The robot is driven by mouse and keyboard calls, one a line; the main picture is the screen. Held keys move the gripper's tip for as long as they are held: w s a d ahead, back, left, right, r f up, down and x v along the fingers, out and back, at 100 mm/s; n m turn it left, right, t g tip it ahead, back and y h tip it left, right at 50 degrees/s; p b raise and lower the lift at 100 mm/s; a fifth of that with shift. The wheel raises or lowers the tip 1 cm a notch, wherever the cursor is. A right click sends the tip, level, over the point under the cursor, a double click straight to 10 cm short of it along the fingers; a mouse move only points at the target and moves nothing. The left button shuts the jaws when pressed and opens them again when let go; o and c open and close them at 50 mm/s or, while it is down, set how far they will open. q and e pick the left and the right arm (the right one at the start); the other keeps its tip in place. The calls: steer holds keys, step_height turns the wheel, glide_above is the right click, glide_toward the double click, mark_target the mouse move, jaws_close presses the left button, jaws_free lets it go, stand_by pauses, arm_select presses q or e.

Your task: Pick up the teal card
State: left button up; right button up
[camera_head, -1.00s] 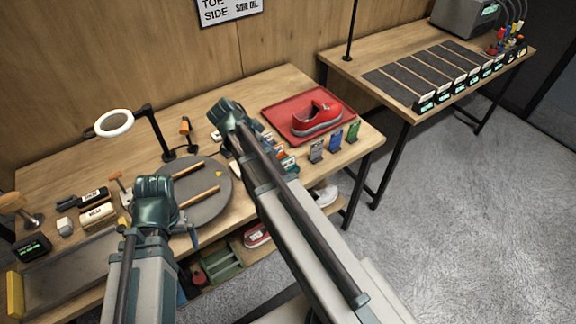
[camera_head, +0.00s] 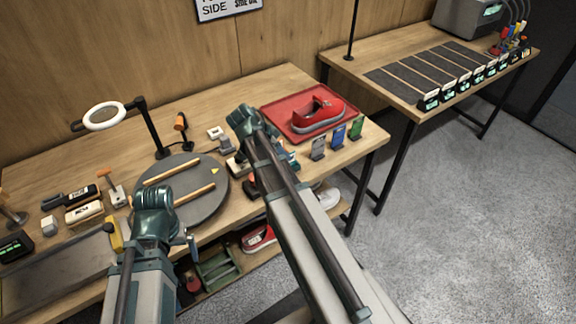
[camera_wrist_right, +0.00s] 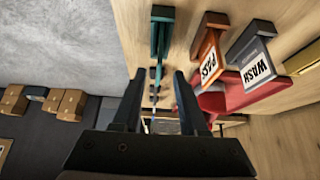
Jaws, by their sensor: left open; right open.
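In the right wrist view the teal card (camera_wrist_right: 162,30) stands nearly edge-on at the top, just beyond the fingertips. My right gripper (camera_wrist_right: 155,82) is open, with its two dark fingers spread to either side of the card's line. I cannot tell whether they touch it. An orange PASS card (camera_wrist_right: 209,55) and a grey WASH card (camera_wrist_right: 250,55) stand to its right. In the head view my right arm hides most of this row and the right gripper. My left gripper (camera_head: 191,243) shows only in part beside its arm, near the table's front edge, holding nothing visible.
Grey, blue (camera_head: 338,137) and green (camera_head: 356,128) cards stand to the right. A round turntable (camera_head: 205,207) and a ring lamp (camera_head: 104,116) are at the left.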

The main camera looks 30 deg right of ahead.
steer(key=b+x, duration=0.2)
steer(key=x, duration=0.2)
steer(key=shift+f+b, duration=0.1)
steer(key=shift+b, duration=0.3)
jaws_close()
